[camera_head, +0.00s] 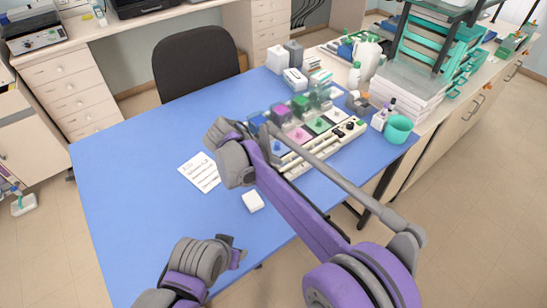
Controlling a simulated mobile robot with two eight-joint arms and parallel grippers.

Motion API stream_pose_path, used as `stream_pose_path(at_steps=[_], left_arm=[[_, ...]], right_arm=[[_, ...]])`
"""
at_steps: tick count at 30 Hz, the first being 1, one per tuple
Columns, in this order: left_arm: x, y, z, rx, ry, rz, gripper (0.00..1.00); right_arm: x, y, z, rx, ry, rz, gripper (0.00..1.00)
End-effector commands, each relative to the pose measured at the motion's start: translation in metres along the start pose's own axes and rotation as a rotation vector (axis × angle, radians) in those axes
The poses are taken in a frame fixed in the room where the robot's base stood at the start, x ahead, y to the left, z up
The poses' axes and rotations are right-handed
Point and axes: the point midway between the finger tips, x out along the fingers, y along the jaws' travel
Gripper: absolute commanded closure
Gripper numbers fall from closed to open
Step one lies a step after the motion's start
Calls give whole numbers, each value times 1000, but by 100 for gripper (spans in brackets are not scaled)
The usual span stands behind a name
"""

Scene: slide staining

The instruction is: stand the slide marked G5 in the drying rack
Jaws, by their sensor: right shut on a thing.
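My right arm reaches in from the lower right across the table. Its gripper (268,132) is near the front left of the staining jars and is shut, but the arm hides most of it and I cannot make out what it holds. No G5 mark is readable. A long pale slotted holder (318,154) lies in front of the jars, partly behind my arm; I cannot tell whether it is the drying rack. My left gripper (239,256) is low over the near edge of the table, and its jaws are too small to judge.
Staining jars with blue, pink (298,135) and green contents stand on the blue table (130,190). A written sheet (199,172) and a small white block (253,201) lie left of my right arm. The table's left half is clear.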

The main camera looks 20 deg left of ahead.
Motion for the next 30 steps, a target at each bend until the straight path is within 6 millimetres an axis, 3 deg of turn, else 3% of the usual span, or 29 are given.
stream_pose_path(at_steps=[19,20,25,30], left_arm=[[2,0,2,0,-1,0,50],[2,0,2,0,-1,0,50],[2,0,2,0,-1,0,50],[2,0,2,0,-1,0,50]], right_arm=[[4,0,4,0,0,0,100],[4,0,3,0,0,0,83],[4,0,3,0,0,0,54],[4,0,3,0,0,0,54]])
